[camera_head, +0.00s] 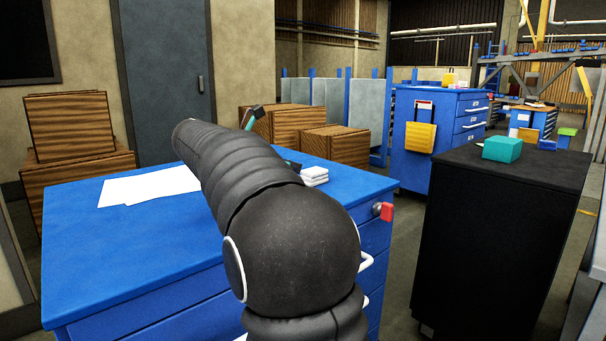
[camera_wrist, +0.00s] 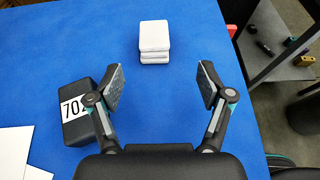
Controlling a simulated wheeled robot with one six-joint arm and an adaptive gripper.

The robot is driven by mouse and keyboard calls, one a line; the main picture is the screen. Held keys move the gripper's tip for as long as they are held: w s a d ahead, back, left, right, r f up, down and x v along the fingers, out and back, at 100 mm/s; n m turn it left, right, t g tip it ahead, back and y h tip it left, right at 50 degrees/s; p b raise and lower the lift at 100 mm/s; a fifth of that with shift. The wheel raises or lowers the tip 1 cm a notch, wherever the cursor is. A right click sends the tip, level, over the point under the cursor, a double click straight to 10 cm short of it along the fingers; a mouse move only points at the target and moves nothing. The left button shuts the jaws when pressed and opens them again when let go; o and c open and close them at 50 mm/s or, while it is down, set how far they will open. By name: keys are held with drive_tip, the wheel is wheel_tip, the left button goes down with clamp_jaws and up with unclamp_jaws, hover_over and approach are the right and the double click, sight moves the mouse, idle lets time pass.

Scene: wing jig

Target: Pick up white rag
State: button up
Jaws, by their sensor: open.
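The white rag (camera_wrist: 154,38) is a folded stack lying on the blue cabinet top. It also shows in the head view (camera_head: 314,175), just right of my arm. My gripper (camera_wrist: 160,88) is open in the wrist view, with its two fingers apart and nothing between them. The rag lies beyond the fingertips, roughly centred between them, and apart from them. In the head view my arm hides most of the gripper.
A black box labelled 702 (camera_wrist: 78,112) lies by the left finger. White sheets (camera_head: 150,186) lie on the blue cabinet (camera_head: 100,265). A red knob (camera_head: 384,211) sticks out at its side. A black cabinet (camera_head: 490,225) with a teal box (camera_head: 502,149) stands at right.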

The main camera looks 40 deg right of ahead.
sight(313, 172)
drive_tip(key=x, duration=0.8)
drive_tip(key=shift+w+d+f, duration=0.15)
drive_tip(key=shift+w+f+x, duration=0.1)
drive_tip(key=shift+w+x, duration=0.05)
drive_tip(key=shift+x, duration=1.15)
drive_tip(key=shift+w+f+x, duration=0.15)
drive_tip(key=shift+w+x, duration=0.05)
drive_tip(key=shift+x, duration=1.1)
drive_tip(key=c, duration=1.2)
